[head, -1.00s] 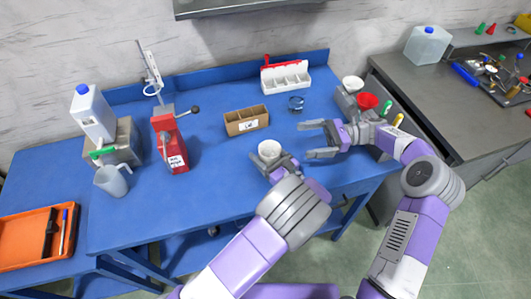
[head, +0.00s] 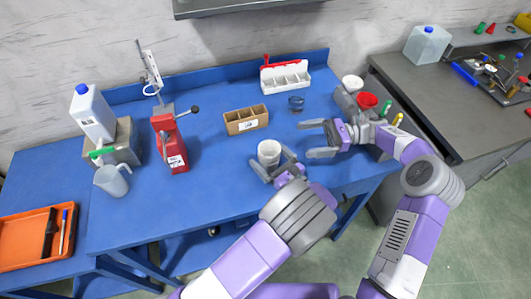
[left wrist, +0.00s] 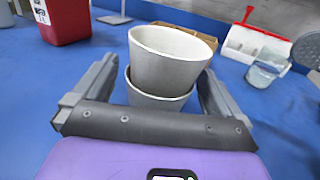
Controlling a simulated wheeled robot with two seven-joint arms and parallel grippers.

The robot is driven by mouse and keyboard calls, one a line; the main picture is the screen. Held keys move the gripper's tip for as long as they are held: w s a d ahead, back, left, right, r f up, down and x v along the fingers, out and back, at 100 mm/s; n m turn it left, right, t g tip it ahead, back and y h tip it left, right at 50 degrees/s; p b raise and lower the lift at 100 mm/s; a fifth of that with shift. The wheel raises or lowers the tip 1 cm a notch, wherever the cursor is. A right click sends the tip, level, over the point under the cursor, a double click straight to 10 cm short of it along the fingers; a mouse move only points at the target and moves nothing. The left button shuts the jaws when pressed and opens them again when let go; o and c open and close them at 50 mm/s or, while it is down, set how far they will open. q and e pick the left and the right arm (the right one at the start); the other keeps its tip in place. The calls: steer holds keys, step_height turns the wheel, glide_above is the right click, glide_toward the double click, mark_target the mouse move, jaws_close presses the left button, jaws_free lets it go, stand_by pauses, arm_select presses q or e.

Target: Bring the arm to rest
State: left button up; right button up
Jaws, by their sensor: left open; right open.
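Two pale grey-white cups stand nested on the blue table; the upper cup (left wrist: 168,62) sits tilted in the lower cup (left wrist: 155,103) in the left wrist view. In the head view they show as one white cup stack (head: 268,152). My left gripper (head: 273,162) is open, its fingers apart on either side of the stack; in the left wrist view a gap shows beside the cups. My right gripper (head: 312,138) is open and empty above the table, to the right of the stack, its fingers pointing left.
A brown divided box (head: 245,121), a small glass (head: 296,103) and a white rack (head: 286,78) stand behind. A red press (head: 172,150), a jug (head: 112,181) and an orange tray (head: 22,236) are left. White and red cups (head: 366,102) stand behind my right gripper.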

arm_select(q)
steer(key=v, duration=1)
